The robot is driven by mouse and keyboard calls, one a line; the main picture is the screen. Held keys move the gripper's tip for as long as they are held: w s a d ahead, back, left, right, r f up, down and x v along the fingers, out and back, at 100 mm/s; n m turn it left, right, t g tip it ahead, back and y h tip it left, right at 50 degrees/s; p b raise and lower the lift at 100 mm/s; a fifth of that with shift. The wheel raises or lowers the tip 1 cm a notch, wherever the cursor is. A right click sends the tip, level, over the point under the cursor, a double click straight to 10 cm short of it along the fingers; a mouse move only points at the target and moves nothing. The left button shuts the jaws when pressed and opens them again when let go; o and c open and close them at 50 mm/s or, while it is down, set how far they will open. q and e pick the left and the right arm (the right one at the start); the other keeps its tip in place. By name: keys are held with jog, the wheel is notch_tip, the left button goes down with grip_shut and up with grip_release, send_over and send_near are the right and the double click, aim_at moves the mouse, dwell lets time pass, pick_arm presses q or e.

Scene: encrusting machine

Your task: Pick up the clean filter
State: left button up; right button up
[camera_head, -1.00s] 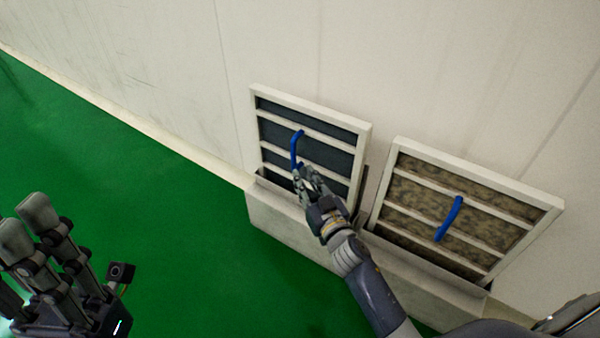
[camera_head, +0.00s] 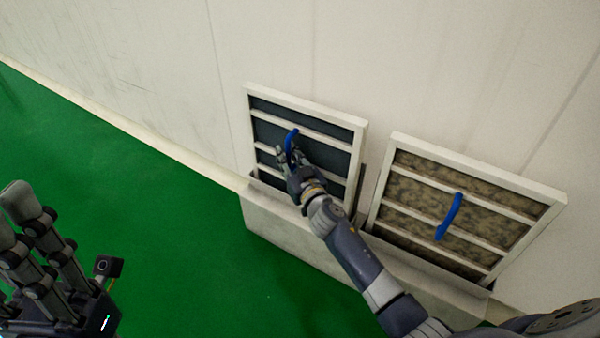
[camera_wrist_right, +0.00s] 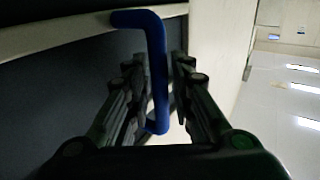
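The clean filter (camera_head: 345,165), a white slatted frame with dark panels, leans on the wall at the left, its lower edge in a pale holder. My right gripper (camera_head: 285,155) is at its blue handle (camera_head: 292,140). In the right wrist view, the handle (camera_wrist_right: 157,75) runs between the fingers of my right gripper (camera_wrist_right: 158,85), with narrow dark gaps on both sides; the fingers look open around it. My left gripper (camera_head: 20,225) is at the left edge, away from the filter, fingers extended, partly cut off, apparently empty.
A second filter (camera_head: 470,183) with mottled brown, dirty panels and a blue handle (camera_head: 449,216) leans just to the right. The pale holder (camera_head: 285,235) stands below both filters against the wall (camera_head: 450,60). Green floor (camera_head: 150,220) at the left is clear.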

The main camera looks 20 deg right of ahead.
grip_shut()
jog(key=shift+r, duration=0.1)
